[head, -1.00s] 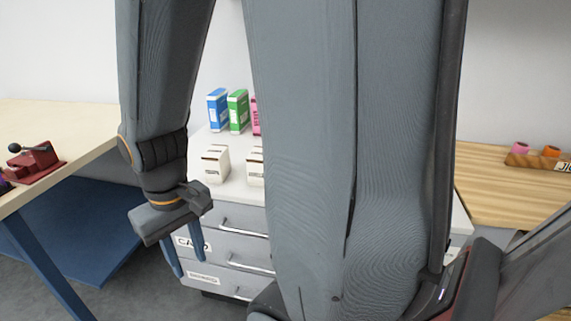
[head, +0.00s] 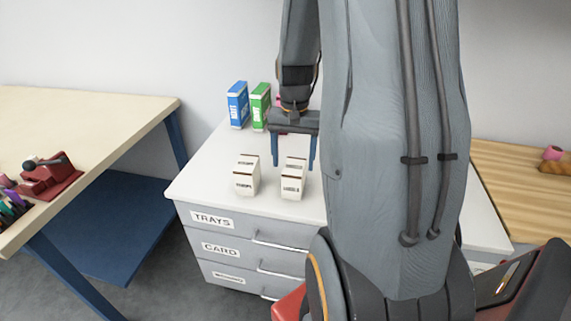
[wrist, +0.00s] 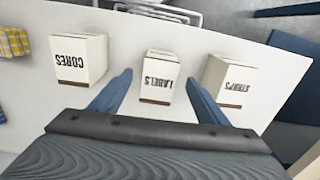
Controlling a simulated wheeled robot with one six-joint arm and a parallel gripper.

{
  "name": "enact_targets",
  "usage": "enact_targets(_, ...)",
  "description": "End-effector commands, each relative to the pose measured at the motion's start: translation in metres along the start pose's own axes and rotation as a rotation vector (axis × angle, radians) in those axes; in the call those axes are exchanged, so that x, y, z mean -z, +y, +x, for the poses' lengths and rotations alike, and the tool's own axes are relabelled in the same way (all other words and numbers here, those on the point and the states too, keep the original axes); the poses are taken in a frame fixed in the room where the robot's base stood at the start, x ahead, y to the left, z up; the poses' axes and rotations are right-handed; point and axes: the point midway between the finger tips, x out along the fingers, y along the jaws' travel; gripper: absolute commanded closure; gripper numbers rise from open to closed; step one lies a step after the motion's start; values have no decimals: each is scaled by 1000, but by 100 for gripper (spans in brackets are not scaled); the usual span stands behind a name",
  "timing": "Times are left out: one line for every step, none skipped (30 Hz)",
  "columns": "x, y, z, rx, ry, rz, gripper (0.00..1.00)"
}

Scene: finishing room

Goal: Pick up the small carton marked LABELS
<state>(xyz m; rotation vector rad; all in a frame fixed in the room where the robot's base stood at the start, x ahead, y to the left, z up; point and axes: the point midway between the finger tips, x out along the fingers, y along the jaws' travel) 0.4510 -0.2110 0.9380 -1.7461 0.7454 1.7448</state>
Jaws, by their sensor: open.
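The white carton marked LABELS (wrist: 157,78) stands in the middle of a row of three in the wrist view, its lettering upside down. In the head view it is the right one of two visible cartons (head: 292,182). My gripper (wrist: 158,80) is open, with one blue finger on each side of the LABELS carton. In the head view the gripper (head: 292,165) points down over and just behind that carton. The carton marked STRAPS (wrist: 229,80) and the one marked CORES (wrist: 78,60) stand on either side.
The cartons stand on a white drawer cabinet (head: 205,180). A blue box (head: 238,105) and a green box (head: 260,105) stand at its back. My arm hides the cabinet's right part. A workbench (head: 90,115) with a red tool is at left, a wooden table (head: 510,190) at right.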

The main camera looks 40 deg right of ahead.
Motion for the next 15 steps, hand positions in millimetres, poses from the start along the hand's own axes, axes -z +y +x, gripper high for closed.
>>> enact_targets(6,4,7,-1,-2,21,31)
enact_targets(7,4,10,-1,-2,25,31)
enact_targets(9,4,12,-1,-2,29,31)
enact_targets(9,4,14,-1,-2,30,31)
enact_targets(9,4,16,-1,-2,31,31)
enact_targets(9,4,20,-1,-3,31,31)
enact_targets(9,4,22,-1,-3,30,31)
enact_targets(9,3,25,-1,-3,29,31)
enact_targets(8,3,29,-1,-3,28,31)
enact_targets(8,3,32,-1,-3,27,31)
enact_targets(8,3,34,-1,-3,27,31)
enact_targets(8,2,37,-1,-2,26,31)
enact_targets(8,2,39,-1,-2,26,31)
enact_targets(8,2,41,-1,-2,26,31)
enact_targets(8,3,44,-1,-3,26,31)
